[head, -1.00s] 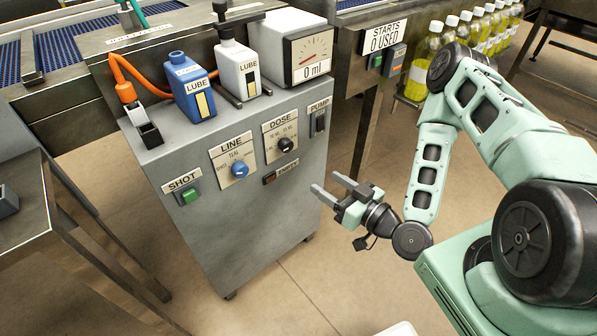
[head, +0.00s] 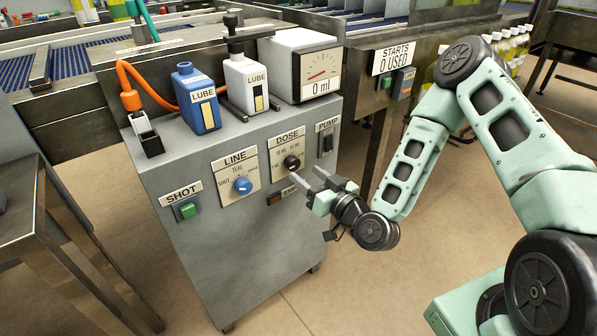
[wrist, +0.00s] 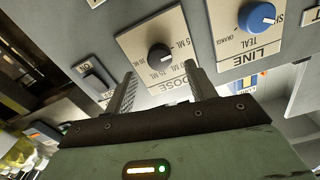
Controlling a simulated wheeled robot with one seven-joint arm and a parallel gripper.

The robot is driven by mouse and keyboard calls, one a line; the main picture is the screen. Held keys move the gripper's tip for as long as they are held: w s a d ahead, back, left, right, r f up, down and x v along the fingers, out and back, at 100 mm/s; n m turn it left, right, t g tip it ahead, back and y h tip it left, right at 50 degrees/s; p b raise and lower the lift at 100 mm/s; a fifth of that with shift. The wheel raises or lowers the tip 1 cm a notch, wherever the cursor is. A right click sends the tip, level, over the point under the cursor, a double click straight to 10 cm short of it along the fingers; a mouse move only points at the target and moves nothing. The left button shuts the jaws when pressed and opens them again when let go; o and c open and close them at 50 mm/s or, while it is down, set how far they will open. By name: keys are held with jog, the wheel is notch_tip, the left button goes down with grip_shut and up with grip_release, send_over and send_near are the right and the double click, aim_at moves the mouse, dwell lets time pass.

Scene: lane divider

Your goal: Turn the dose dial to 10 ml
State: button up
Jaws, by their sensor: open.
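The dose dial (head: 291,162) is a small black knob on a cream plate marked DOSE, on the upper right of the grey cabinet's front. In the wrist view the dial (wrist: 160,54) shows ahead of my jaws, upside down, with ml marks around it; its exact setting is too small to read surely. My gripper (head: 308,177) is open and empty, just below and right of the dial. In the wrist view my gripper's two fingers (wrist: 159,88) stand apart, with the dial beyond and between them, not visibly touched. The gauge (head: 318,73) on top reads 0 ml.
Left of the dial is the blue LINE knob (head: 242,186), then the green SHOT button (head: 188,211).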

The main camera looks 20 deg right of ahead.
aim_at(295, 166)
jog(key=shift+x, duration=2.3)
jog(key=c, duration=1)
jog(key=shift+m, duration=0.4)
jog(key=m, duration=0.5)
jog(key=shift+p, duration=0.3)
jog(key=m, duration=0.6)
